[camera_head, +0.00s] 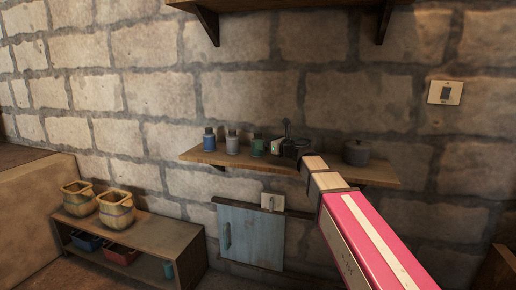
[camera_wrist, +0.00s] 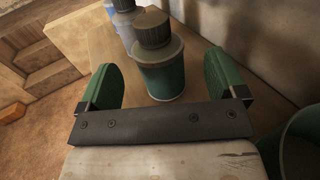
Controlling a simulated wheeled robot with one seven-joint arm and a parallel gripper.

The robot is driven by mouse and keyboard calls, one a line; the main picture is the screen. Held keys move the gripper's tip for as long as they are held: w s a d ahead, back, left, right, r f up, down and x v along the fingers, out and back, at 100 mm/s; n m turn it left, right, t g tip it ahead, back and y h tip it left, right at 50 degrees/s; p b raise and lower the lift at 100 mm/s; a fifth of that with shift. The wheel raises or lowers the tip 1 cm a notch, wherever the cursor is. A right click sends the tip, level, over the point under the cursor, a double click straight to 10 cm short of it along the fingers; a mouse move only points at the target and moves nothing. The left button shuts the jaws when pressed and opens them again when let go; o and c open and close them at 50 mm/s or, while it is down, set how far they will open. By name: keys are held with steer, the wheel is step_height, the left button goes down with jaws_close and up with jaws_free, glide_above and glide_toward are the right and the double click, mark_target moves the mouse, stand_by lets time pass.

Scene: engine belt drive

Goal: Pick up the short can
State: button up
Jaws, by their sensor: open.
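Three lidded containers stand in a row on a wooden wall shelf: a blue one (camera_head: 209,140), a grey one (camera_head: 232,143) and a green one (camera_head: 257,146). A wide, low grey lidded pot (camera_head: 356,152) stands at the right end. No label shows which is the short can. My gripper (camera_head: 284,146) is over the shelf just right of the green container. In the wrist view my gripper (camera_wrist: 163,80) is open, with its green-padded fingers apart. The green container (camera_wrist: 162,79), with its dark lid, shows upright between and beyond them; contact cannot be told.
The shelf (camera_head: 196,155) is narrow and against a stone wall. A round dark green object (camera_wrist: 300,148) is close at the wrist view's lower right. Below are a blue cabinet door (camera_head: 250,238) and a low bench (camera_head: 160,235) with two baskets (camera_head: 115,208).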

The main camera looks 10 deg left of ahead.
steer(key=x, duration=0.5)
steer(key=shift+a+f, duration=0.15)
steer(key=shift+f, duration=0.05)
steer(key=shift+s, duration=0.15)
steer(key=c, duration=1.1)
